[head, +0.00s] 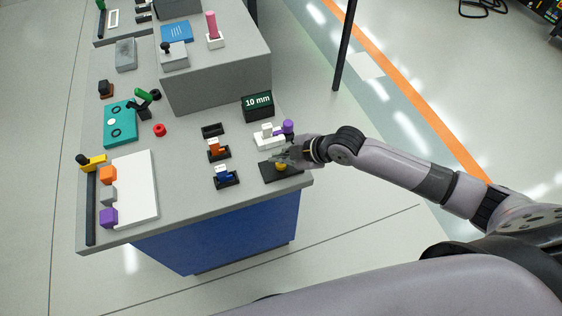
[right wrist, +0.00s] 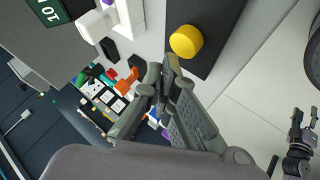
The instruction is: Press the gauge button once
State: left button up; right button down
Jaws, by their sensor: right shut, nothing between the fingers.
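The yellow button (head: 281,167) stands on a black base plate (head: 268,176) at the table's near right corner. It shows large in the right wrist view (right wrist: 186,41). My right gripper (head: 279,157) is shut and empty. Its fingertips (right wrist: 168,68) are right by the button and overlap its edge in the wrist view; I cannot tell whether they touch. The gauge display (head: 258,104) is a dark green block reading "10 mm". My left gripper (right wrist: 304,114) shows small at the right of the wrist view, its fingers apart, away from the button.
A white-handled part (head: 268,136) and a purple knob (head: 287,127) stand just behind the button. Orange (head: 218,148) and blue (head: 225,175) switches are to its left. A grey raised block (head: 217,83) stands farther back.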

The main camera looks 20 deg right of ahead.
aim_at(280, 165)
jog(key=shift+f, duration=0.1)
jog(key=shift+f, duration=0.3)
jog(key=shift+f+b, duration=0.45)
dwell(0.7)
dwell(0.4)
jog(key=shift+r+p, duration=0.85)
jog(key=shift+r, duration=0.15)
notch_tip(280, 165, up, 5)
jog(key=p, duration=0.4)
jog(key=shift+p, duration=0.35)
